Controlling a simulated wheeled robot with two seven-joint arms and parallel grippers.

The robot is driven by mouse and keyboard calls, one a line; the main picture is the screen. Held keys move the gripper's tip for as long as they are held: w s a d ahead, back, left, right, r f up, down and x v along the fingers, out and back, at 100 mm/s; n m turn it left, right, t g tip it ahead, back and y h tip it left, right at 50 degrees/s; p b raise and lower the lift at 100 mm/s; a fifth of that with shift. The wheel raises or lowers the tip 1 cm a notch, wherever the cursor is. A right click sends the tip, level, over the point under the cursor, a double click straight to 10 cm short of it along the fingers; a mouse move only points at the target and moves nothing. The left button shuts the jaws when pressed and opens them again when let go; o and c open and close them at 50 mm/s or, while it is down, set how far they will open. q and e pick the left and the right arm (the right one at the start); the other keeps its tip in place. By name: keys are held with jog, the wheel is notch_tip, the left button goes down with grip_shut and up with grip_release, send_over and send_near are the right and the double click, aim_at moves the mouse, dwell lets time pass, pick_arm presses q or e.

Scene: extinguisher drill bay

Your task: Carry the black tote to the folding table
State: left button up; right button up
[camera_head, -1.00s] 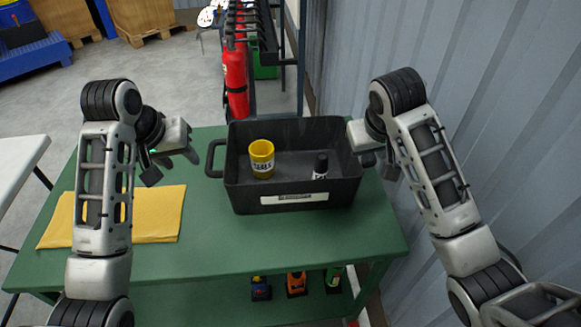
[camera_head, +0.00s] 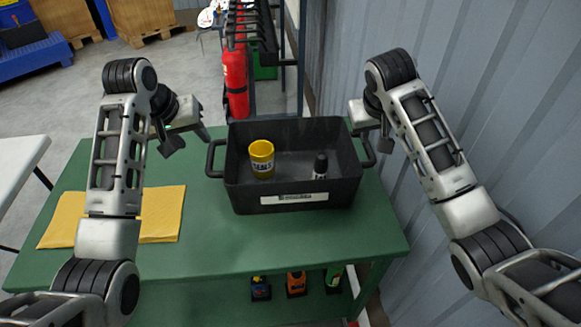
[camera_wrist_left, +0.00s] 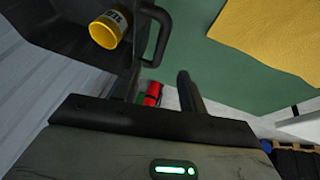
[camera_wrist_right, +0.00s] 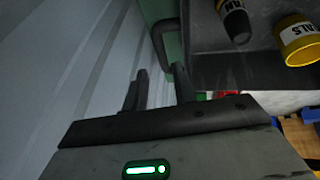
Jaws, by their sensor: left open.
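The black tote (camera_head: 295,197) stands upright on a green workbench (camera_head: 270,245), with a loop handle at each end. It holds a yellow cup (camera_head: 262,160) and a black-capped bottle (camera_head: 320,167). My left gripper (camera_head: 186,140) is open and empty, left of the left handle (camera_head: 213,160) and apart from it; this handle also shows in the left wrist view (camera_wrist_left: 158,35). My right gripper (camera_head: 372,135) is by the right handle (camera_head: 368,150). In the right wrist view its fingers are spread, with the handle (camera_wrist_right: 163,45) near their tips; contact is unclear. The white folding table (camera_head: 20,165) is at far left.
A yellow cloth (camera_head: 160,212) lies on the bench left of the tote. A corrugated wall (camera_head: 470,80) is close on the right. A red extinguisher (camera_head: 235,80) and rack stand behind. Several small items sit on the lower shelf. The bench front is clear.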

aim_at(209, 155)
pick_arm(q)
jog(key=x, duration=1)
jog(key=shift+w+f, duration=0.15)
jog(key=shift+f, duration=0.15)
pick_arm(e)
jog(key=x, duration=1)
jog(key=shift+w+f, duration=0.15)
jog(key=shift+f, duration=0.2)
